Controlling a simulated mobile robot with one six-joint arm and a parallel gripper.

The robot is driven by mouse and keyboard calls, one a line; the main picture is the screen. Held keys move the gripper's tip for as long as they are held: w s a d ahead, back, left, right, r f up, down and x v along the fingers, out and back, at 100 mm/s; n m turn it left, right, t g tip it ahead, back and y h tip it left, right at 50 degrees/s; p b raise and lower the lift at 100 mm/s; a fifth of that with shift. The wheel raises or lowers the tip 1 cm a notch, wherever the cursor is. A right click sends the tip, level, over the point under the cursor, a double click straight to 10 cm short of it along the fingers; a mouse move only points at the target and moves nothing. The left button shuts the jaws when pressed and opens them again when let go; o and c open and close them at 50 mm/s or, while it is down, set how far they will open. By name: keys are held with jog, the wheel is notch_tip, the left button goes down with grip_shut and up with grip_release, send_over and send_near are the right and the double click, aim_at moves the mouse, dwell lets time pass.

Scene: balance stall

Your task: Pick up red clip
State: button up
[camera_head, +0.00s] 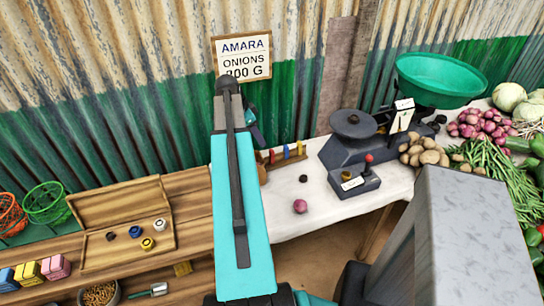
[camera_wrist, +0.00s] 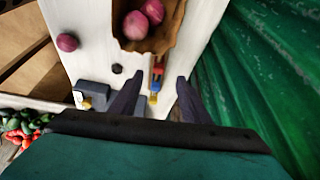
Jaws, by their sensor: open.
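In the wrist view, the red clip (camera_wrist: 158,70) lies in a row of small coloured clips, with blue and yellow (camera_wrist: 153,98) ones nearer my wrist. My gripper (camera_wrist: 160,77) is open, its two dark fingers apart on either side of the row as seen from the wrist. I see no contact, and the height between fingertips and clips is hard to judge. In the head view, the small clips stand on a wooden rack (camera_head: 287,158) at the table's left end. My teal arm hides most of the gripper there.
A brown paper bag (camera_wrist: 160,40) with onions lies just beyond the clips. A loose onion (camera_head: 300,206), a dark scale (camera_head: 352,124) and a small box with a red knob (camera_head: 353,181) are on the white table. A green corrugated wall (camera_wrist: 250,70) rises close beside the gripper.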

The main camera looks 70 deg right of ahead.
aim_at(270, 153)
jog(key=shift+f, duration=0.1)
jog(key=shift+p+x, duration=0.85)
jog(key=shift+x, duration=3.4)
jog(key=shift+s, duration=0.1)
jog(key=shift+d, duration=0.1)
jog(key=shift+p+x, duration=0.9)
jog(key=shift+x, duration=1.7)
jog(key=shift+s, duration=0.15)
grip_shut()
